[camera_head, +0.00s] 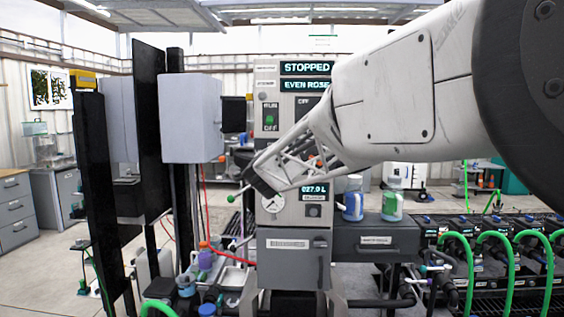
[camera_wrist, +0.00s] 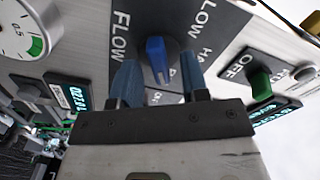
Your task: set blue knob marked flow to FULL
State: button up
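The blue knob (camera_wrist: 157,57) is on a dark plate on the grey panel in the wrist view. White lettering beside it reads FLOW, with LOW and a partly hidden HA... label to its right; no FULL label can be read. My gripper (camera_wrist: 160,78) is open, its two blue-grey fingers apart with the knob between and just beyond their tips. Whether a finger touches the knob cannot be told. In the head view my arm covers the part of the panel (camera_head: 290,246) with the knob.
A green knob (camera_wrist: 260,83) marked OFF sits right of the plate in the wrist view. A round gauge (camera_wrist: 22,36) and a small display (camera_wrist: 68,92) are at left. In the head view, the upper display (camera_head: 306,68) reads STOPPED, and two bottles (camera_head: 392,200) stand right of the panel.

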jog(key=shift+s, duration=0.1)
jog(key=s, duration=0.7)
jog(key=shift+s, duration=0.3)
dwell(0.3)
jog(key=shift+d, duration=0.1)
jog(key=s+d+f+n+g, duration=0.4)
jog(key=s+d+f, duration=0.4)
jog(key=s, duration=0.7)
jog(key=s+d+f+n+g, duration=0.4)
jog(key=s+d+f, duration=0.5)
jog(key=s, duration=0.6)
jog(key=s+d+f+n+g, duration=0.4)
jog(key=s+d+f+g, duration=0.3)
jog(key=s, duration=0.8)
jog(key=shift+s+d+f, duration=0.3)
jog(key=shift+d+f, duration=0.5)
jog(key=shift+d, duration=0.45)
